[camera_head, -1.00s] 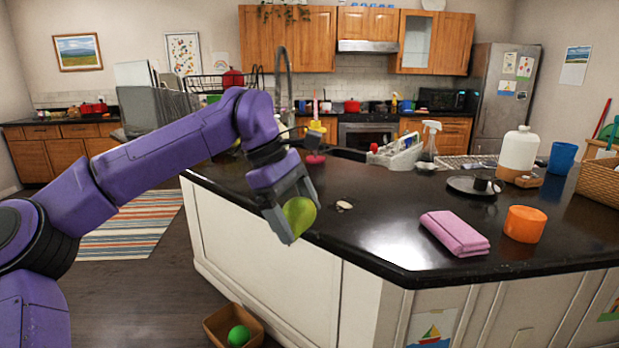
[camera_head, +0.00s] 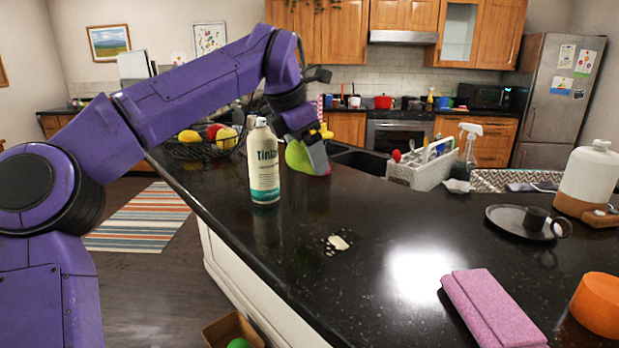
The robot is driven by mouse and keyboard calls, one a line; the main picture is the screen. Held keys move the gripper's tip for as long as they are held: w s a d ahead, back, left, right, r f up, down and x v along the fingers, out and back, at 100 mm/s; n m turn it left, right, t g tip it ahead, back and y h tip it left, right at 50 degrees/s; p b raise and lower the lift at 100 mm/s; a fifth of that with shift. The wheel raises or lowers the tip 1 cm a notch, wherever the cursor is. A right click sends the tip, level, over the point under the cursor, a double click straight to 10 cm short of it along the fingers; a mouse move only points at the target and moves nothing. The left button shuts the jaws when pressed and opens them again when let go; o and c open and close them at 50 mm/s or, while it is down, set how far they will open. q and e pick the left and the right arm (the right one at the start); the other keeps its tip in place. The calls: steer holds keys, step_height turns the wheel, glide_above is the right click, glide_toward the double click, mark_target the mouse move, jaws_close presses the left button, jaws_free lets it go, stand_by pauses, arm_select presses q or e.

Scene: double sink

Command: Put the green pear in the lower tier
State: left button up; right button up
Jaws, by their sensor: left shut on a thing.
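My left gripper (camera_head: 312,158) is shut on the green pear (camera_head: 297,157) and holds it above the dark counter, just right of a tall labelled can. The gripper fingers cover part of the pear. A black wire fruit basket (camera_head: 190,152) stands at the counter's left, holding yellow and red fruit. It is left of the pear and apart from it. My arm hides whatever is above the basket, so I cannot tell its tiers apart. My right gripper is not in view.
The can (camera_head: 263,175) stands upright between the basket and the pear. A white caddy (camera_head: 423,170) and spray bottle (camera_head: 466,150) stand by the sink. A pink cloth (camera_head: 492,308) lies front right. The middle counter (camera_head: 340,285) is mostly clear.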

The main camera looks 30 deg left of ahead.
arm_select(q)
steer(key=w+f, duration=0.1)
steer(key=w+a+f, duration=0.1)
steer(key=w+f, duration=0.2)
steer(key=f, duration=0.1)
steer(key=shift+w+a, duration=0.2)
steer(key=shift+a, duration=0.2)
steer(key=x, duration=0.4)
steer(key=shift+s+a+f, duration=0.3)
steer(key=shift+f, duration=0.15)
steer(key=shift+s+r, duration=0.1)
steer(key=shift+b, duration=0.3)
steer(key=o, duration=0.9)
steer(key=shift+r, duration=0.25)
steer(key=p+v, duration=0.1)
steer(key=v, duration=1)
steer(key=shift+s+r, duration=0.25)
